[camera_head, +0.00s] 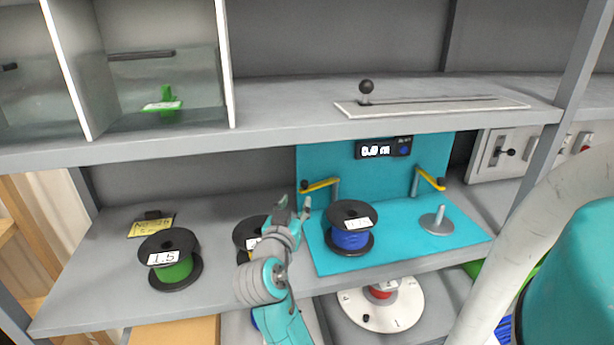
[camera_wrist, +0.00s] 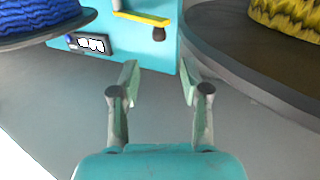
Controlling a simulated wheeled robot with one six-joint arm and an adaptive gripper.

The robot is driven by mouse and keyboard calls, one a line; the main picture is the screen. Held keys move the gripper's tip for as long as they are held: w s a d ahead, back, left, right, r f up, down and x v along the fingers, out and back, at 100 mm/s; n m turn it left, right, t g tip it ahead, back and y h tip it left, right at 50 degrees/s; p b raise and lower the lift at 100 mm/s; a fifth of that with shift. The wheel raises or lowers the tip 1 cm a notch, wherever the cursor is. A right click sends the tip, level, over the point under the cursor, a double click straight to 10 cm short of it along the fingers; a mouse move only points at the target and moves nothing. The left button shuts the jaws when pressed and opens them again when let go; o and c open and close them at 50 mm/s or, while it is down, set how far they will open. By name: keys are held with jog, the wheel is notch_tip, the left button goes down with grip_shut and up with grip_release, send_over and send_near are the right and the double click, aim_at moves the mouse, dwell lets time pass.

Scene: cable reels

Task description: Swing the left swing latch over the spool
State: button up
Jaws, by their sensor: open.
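The left swing latch (camera_head: 321,185) is a yellow arm on a grey post, with a black knob at its left end, at the back left of the teal stand. It also shows at the top of the wrist view (camera_wrist: 142,18), beyond my fingers. The blue spool (camera_head: 350,240) has black flanges and a white label, and stands on the stand's left side, in front of the latch. My gripper (camera_head: 293,206) is open and empty, left of the blue spool and in front of the latch, apart from the latch. In the wrist view the fingers (camera_wrist: 158,85) are spread.
A yellow spool (camera_wrist: 285,14) stands close beside my gripper, partly hidden in the head view. A green spool (camera_head: 172,262) stands farther left. The right latch (camera_head: 431,180) and an empty spindle (camera_head: 438,220) are on the stand's right. A shelf (camera_head: 290,110) runs above.

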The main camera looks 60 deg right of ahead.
aim_at(304, 184)
jog(key=x, duration=1)
jog(key=shift+w+d, duration=0.1)
jog(key=shift+d, duration=0.25)
grip_shut()
